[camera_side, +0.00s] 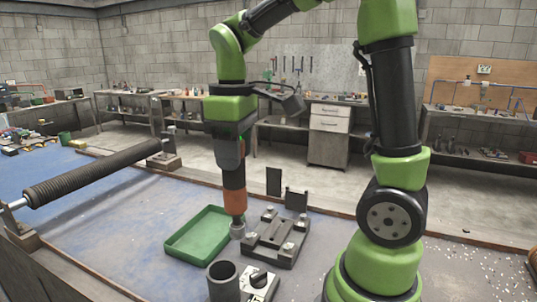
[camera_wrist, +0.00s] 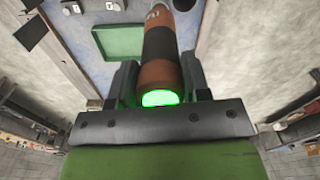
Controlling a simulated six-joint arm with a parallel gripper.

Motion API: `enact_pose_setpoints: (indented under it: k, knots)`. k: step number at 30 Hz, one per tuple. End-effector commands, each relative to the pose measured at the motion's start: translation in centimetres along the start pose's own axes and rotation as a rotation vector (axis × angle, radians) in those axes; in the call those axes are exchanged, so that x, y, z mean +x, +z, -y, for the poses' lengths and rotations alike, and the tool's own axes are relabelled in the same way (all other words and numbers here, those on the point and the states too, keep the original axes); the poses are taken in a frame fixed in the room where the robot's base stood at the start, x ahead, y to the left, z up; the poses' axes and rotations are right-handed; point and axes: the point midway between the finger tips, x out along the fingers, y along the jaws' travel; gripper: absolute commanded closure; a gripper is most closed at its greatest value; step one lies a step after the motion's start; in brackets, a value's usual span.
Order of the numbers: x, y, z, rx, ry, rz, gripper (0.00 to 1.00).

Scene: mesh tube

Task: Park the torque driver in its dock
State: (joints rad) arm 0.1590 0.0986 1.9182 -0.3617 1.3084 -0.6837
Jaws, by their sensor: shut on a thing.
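The torque driver (camera_side: 234,200), a dark tool with orange bands and a metal lower end, hangs close to upright below my gripper (camera_side: 230,158). In the wrist view the driver (camera_wrist: 159,45) lies between the two dark fingers of my gripper (camera_wrist: 158,80), with a glowing green end towards the camera. My gripper is shut on it. Its lower end is beside the right edge of the green tray, near the dark fixture; I cannot tell if it touches anything. A grey open-topped cylinder (camera_side: 222,283) stands at the front and may be the dock. Its inside is mostly hidden.
The green tray (camera_side: 185,251) looks empty. The dark fixture (camera_side: 268,246) with metal posts is right of it. A small box with a black knob (camera_side: 259,280) is beside the cylinder. A long mesh roller (camera_side: 95,174) spans the left. The blue bench top around is mostly clear.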

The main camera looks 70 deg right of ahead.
Motion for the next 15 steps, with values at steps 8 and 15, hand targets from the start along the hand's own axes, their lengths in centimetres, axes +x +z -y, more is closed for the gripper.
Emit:
enact_pose_setpoints:
  k: [8, 15]
  knots:
    - [-1.4, -1.4, 4.4, -0.134, -0.003, -0.004, 0.85]
    - [-0.5, -1.5, 4.8, -0.145, -0.002, -0.001, 0.85]
